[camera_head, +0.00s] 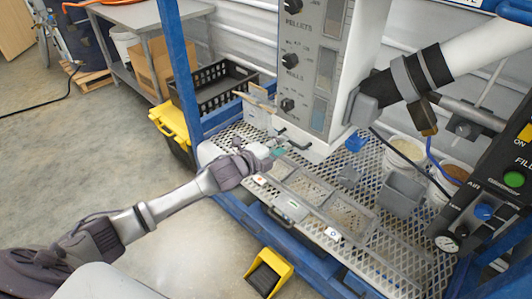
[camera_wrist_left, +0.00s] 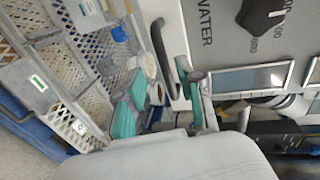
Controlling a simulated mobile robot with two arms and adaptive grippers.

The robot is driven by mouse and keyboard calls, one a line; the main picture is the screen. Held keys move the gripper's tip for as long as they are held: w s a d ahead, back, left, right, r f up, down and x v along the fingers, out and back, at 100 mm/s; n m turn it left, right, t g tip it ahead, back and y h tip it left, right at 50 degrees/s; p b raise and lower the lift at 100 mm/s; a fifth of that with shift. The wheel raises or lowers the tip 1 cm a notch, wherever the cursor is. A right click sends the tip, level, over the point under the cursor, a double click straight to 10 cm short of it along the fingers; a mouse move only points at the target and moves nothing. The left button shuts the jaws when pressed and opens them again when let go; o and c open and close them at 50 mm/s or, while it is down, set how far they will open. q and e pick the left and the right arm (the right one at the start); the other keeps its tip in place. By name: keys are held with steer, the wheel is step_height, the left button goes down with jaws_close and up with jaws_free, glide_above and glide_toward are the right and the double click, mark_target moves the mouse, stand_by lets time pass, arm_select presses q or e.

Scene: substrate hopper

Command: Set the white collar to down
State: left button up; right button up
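A white band (camera_head: 318,153) at the bottom end of the grey hopper column looks like the white collar; I cannot be sure of its setting. A dark curved handle (camera_head: 296,142) stands out from it. In the left wrist view the dark handle (camera_wrist_left: 184,72) shows against the white surface (camera_wrist_left: 172,42). My left gripper (camera_head: 276,152) is close to this handle, at the near left of the column. In the left wrist view its two teal-padded fingers (camera_wrist_left: 164,108) are spread apart with the handle near the gap; contact cannot be told. My right gripper is not in view.
A grey control panel (camera_head: 309,62) with dark knobs is above. A metal mesh shelf (camera_head: 415,262) lies below, with white buckets (camera_head: 405,150) and a grey bin (camera_head: 400,195). A thick white pipe (camera_head: 485,52) crosses at upper right. A blue post (camera_head: 178,60) stands left.

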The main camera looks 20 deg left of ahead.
arm_select(q)
steer(key=v, duration=0.7)
steer(key=shift+s, duration=0.4)
steer(key=shift+a, duration=0.1)
steer(key=s+a+f+n+g+y, duration=0.1)
steer(key=s+a+f+n+y, duration=0.2)
steer(key=f, duration=0.7)
steer(key=s+a+f+n+g+y, duration=0.1)
steer(key=a+f+n+g, duration=0.2)
steer(key=f, duration=0.7)
steer(key=s+a+f+n+g+y, duration=0.1)
steer(key=s+f+n, duration=0.2)
steer(key=s+f, duration=0.35)
steer(key=s+f+n+g, duration=0.1)
steer(key=s+f+n, duration=0.25)
steer(key=f, duration=0.55)
steer(key=s+d+f+n+g, duration=0.2)
steer(key=s+f, duration=0.4)
steer(key=s, duration=0.6)
steer(key=s+d+f+n+g, duration=0.2)
steer(key=s+f, duration=0.3)
steer(key=s, duration=0.7)
steer(key=s+d+f+n+g, duration=0.3)
steer(key=s+f, duration=0.3)
steer(key=s, duration=0.6)
steer(key=shift+d+f+g, duration=0.3)
steer(key=shift+d, duration=0.35)
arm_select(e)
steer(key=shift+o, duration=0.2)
